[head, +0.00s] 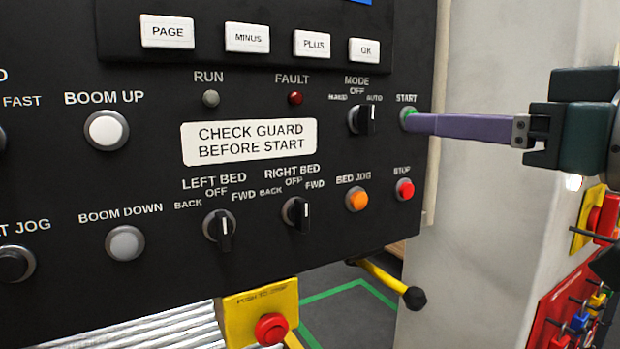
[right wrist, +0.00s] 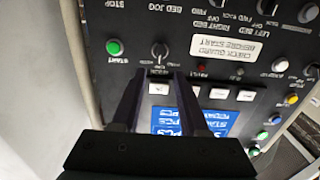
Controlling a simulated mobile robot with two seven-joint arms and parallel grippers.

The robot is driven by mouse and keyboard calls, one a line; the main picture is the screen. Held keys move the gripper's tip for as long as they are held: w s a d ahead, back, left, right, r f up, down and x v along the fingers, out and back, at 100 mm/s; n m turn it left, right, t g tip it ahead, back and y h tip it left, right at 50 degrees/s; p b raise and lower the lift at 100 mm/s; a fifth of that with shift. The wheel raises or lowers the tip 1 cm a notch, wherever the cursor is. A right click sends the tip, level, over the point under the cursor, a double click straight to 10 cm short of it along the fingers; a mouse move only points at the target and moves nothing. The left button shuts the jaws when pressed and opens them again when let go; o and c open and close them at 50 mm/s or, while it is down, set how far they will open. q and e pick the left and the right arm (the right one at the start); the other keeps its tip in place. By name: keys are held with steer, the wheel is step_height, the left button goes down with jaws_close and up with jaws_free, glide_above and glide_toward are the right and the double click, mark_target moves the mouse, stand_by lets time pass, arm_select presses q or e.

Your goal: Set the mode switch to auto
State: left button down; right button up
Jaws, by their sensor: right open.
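The mode switch (head: 362,120) is a black rotary knob on the dark control panel, under a MODE label with OFF at the top and AUTO at the upper right. Its grip looks close to upright; its pointer mark is too small to read. It also shows upside down in the right wrist view (right wrist: 160,50), just beyond the fingertips. My right gripper (head: 410,122) comes in from the right, its purple fingers pointing left, right of the switch and overlapping the green START button. In the right wrist view its fingers (right wrist: 160,76) are apart with nothing between them. My left gripper is not seen.
The START button (right wrist: 114,47) sits close beside the switch. Below are the red STOP button (head: 404,189), the orange BED JOG button (head: 357,199) and the RIGHT BED knob (head: 296,214). A red stop button (head: 271,329) on a yellow box is under the panel.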

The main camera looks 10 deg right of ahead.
mark_target(373, 117)
steer(key=p+x, duration=0.1)
steer(key=x, duration=0.9)
steer(key=shift+r, duration=0.1)
jaws_close()
